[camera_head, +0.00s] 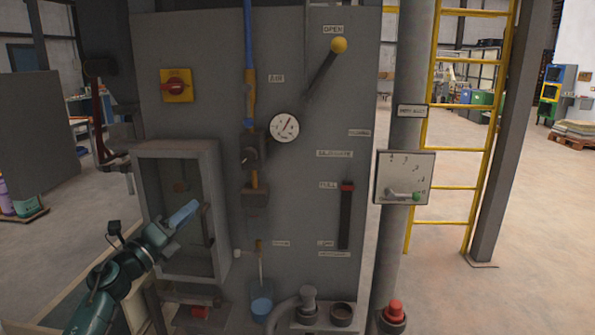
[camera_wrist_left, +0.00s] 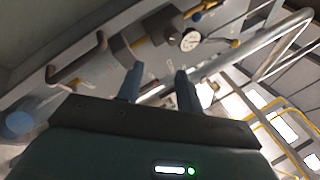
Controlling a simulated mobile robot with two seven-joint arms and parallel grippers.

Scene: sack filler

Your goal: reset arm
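My left gripper (camera_head: 186,214) has blue fingers and stands in front of the grey open-fronted box on the panel's left side. In the left wrist view its two fingers (camera_wrist_left: 160,88) are apart with nothing between them. The grey control panel (camera_head: 330,110) fills the middle of the head view. A lever with a yellow knob (camera_head: 339,45) tilts up to the right under the OPEN label. A red-topped slider (camera_head: 347,187) sits at the upper end of its dark slot. My right gripper is not in view.
The grey box (camera_head: 220,160) is close to my left gripper. A gauge (camera_head: 285,128) is on the panel and also shows in the left wrist view (camera_wrist_left: 190,40). A small box with a green knob (camera_head: 416,196) is on the pole. A yellow ladder (camera_head: 482,125) stands right.

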